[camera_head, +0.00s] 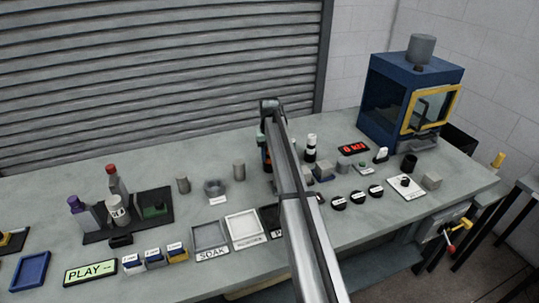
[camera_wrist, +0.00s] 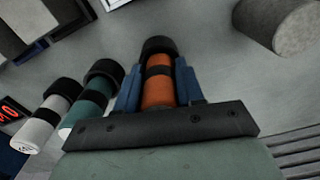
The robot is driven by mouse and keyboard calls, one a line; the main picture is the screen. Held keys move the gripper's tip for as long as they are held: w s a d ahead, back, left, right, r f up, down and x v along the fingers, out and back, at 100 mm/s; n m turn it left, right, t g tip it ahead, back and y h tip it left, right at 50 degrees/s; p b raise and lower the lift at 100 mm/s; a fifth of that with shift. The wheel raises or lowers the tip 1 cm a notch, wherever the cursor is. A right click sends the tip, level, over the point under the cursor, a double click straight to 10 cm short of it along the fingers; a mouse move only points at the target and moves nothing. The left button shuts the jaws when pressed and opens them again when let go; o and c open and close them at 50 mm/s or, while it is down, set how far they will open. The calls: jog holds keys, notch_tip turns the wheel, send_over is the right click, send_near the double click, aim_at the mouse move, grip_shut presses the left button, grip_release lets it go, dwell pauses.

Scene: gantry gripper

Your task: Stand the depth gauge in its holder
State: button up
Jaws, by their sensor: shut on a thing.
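My gripper (camera_wrist: 158,88) has its two blue fingers on either side of an orange cylinder (camera_wrist: 158,91) with black bands and is shut on it. The cylinder's lower end is hidden by the gripper's dark crossbar. In the head view orange shows beside my arm (camera_head: 266,160), which hides much of that spot. A teal cylinder (camera_wrist: 84,107) and a white cylinder (camera_wrist: 47,124), both with black bands, stand beside it in a row. I cannot tell for sure which thing is the depth gauge or which is its holder.
A grey cylinder (camera_wrist: 277,22) lies in the upper right of the wrist view. The head view shows grey and white trays (camera_head: 244,226), several black discs (camera_head: 357,197), a white plate (camera_head: 406,187), a red display (camera_head: 353,148) and a blue cabinet (camera_head: 385,95). The front left bench is cluttered.

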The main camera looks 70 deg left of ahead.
jog(key=o, duration=1)
jog(key=shift+f, duration=0.1)
jog(key=shift+o, duration=0.2)
notch_tip(320, 180, up, 12)
jog(key=shift+r, duration=0.15)
